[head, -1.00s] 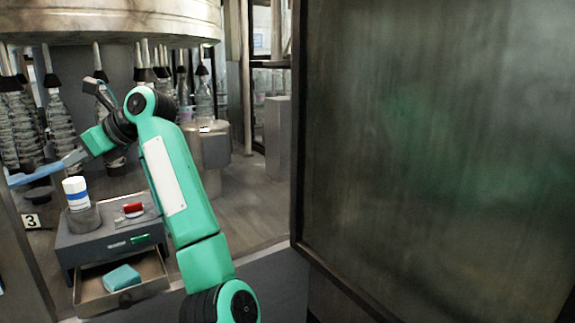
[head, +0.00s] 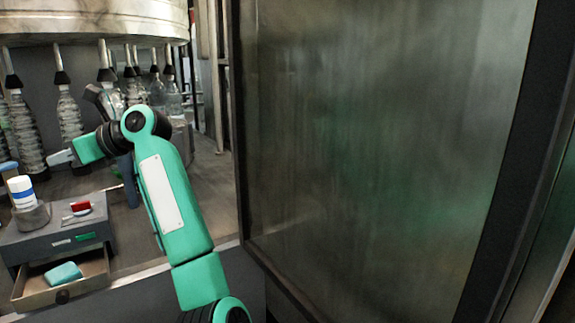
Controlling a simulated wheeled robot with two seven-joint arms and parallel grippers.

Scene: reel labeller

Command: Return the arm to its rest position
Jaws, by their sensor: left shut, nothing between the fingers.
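My left arm rises from the bottom of the head view, green with dark joints and a white plate. It bends to the left at its upper joint. My left gripper (head: 60,157) points left, above and behind the grey drawer unit (head: 60,232). Its fingers are small and grey, shut and empty. It appears clear of the unit and the things on it. My right gripper is not in view.
A white bottle with a blue band (head: 22,188) and a red-topped item (head: 80,207) stand on the unit. Its open drawer (head: 85,285) holds a teal block (head: 63,273). A large dark-framed panel (head: 370,150) fills the right.

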